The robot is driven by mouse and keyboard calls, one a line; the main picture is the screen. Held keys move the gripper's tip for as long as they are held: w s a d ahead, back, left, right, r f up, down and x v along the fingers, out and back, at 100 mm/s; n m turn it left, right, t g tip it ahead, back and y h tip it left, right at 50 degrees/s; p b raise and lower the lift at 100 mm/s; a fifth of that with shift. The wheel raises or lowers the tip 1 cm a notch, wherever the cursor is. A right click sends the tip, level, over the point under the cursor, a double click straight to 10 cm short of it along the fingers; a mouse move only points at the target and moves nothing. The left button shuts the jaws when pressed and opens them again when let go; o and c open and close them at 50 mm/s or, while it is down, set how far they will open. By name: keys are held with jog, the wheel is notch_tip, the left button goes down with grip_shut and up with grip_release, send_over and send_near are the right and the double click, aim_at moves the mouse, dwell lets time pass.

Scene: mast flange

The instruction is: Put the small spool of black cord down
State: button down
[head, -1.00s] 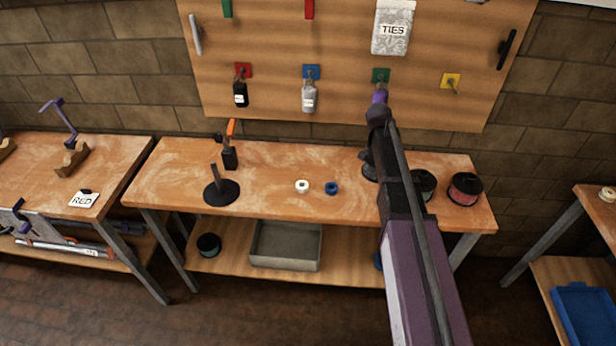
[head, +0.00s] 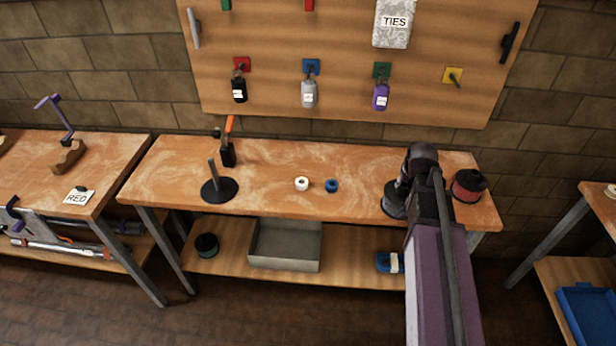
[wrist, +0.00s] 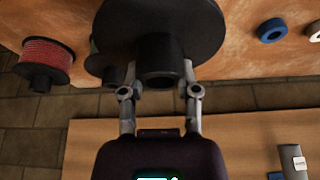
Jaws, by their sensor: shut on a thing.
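My gripper (wrist: 160,88) is shut on the hub of the small spool of black cord (wrist: 205,28), whose wide dark flange fills the top middle of the wrist view. In the head view the spool (head: 393,203) shows beside my gripper (head: 405,185), over the right part of the middle workbench (head: 270,165). I cannot tell whether it touches the bench top. My gripper and the flange hide part of the bench and most of a green-black spool (wrist: 98,68) behind.
A red spool (head: 468,186) stands close on the right. A blue tape roll (head: 331,186), a white roll (head: 302,184) and a black disc stand with a post (head: 220,189) are to the left. The bench between the blue roll and the held spool is clear. A pegboard (head: 345,95) hangs behind.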

jog(key=shift+s+d+f+n, duration=0.15)
jog(key=shift+s+n, duration=0.15)
jog(key=shift+s, duration=0.25)
jog(key=shift+w, duration=0.1)
jog(key=w+a, duration=0.3)
jog(key=w, duration=0.3)
jog(key=w+a+f+b, duration=0.1)
jog(key=w+a, duration=0.2)
jog(key=w, duration=0.4)
jog(key=shift+f, duration=0.15)
jog(key=shift+w, duration=0.1)
jog(key=shift+a+b+x, duration=0.15)
jog(key=shift+b+x, duration=0.8)
jog(key=shift+b, duration=0.1)
jog(key=shift+a+b+x, duration=0.2)
jog(key=shift+b+x, duration=0.8)
jog(key=shift+b, duration=0.05)
jog(key=shift+f, duration=0.25)
